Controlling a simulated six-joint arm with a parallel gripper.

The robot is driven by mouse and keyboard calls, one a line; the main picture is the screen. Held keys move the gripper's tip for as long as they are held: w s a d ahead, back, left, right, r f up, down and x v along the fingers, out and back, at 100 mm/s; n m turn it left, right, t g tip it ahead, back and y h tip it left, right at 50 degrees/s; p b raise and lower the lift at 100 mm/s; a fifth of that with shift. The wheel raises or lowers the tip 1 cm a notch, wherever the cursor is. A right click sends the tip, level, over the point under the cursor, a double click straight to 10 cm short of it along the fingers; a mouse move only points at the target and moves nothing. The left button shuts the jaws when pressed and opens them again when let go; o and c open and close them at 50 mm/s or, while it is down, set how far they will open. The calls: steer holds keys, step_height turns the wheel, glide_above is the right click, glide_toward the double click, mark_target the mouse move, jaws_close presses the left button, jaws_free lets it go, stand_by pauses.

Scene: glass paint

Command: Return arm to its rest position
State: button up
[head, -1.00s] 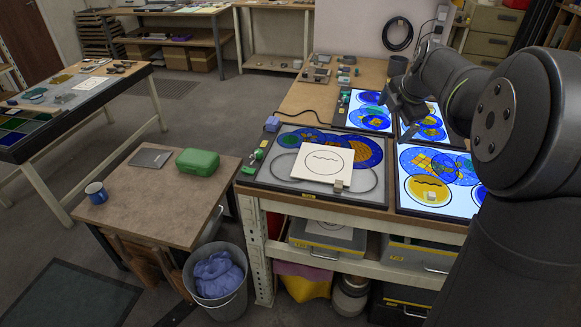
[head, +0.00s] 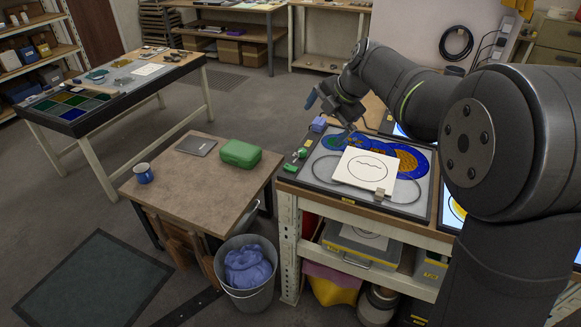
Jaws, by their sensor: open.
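My gripper (head: 333,112) is in the head view, at the end of my dark arm, which reaches in from the right. It is open, with nothing seen between its fingers, and hangs above the back edge of the tray (head: 308,179) on the workbench. One finger shows a blue tip. In the tray, a white square plate (head: 366,182) with a drawn circle and wavy line lies over blue patterned round glass (head: 411,160). A small block (head: 380,191) sits at the plate's front right corner. My arm hides most of the lit panels on the right.
A small brown table (head: 190,183) to the left holds a green case (head: 240,154), a blue mug (head: 143,173) and a flat grey item (head: 196,146). A bucket (head: 252,295) with blue cloth (head: 247,267) stands on the floor.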

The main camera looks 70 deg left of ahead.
steer(key=x, duration=0.2)
steer(key=shift+s+a+f, duration=0.1)
steer(key=shift+a+f, duration=0.05)
steer(key=shift+f, duration=0.2)
steer(key=shift+r, duration=0.1)
stand_by(0.3)
steer(key=v, duration=1)
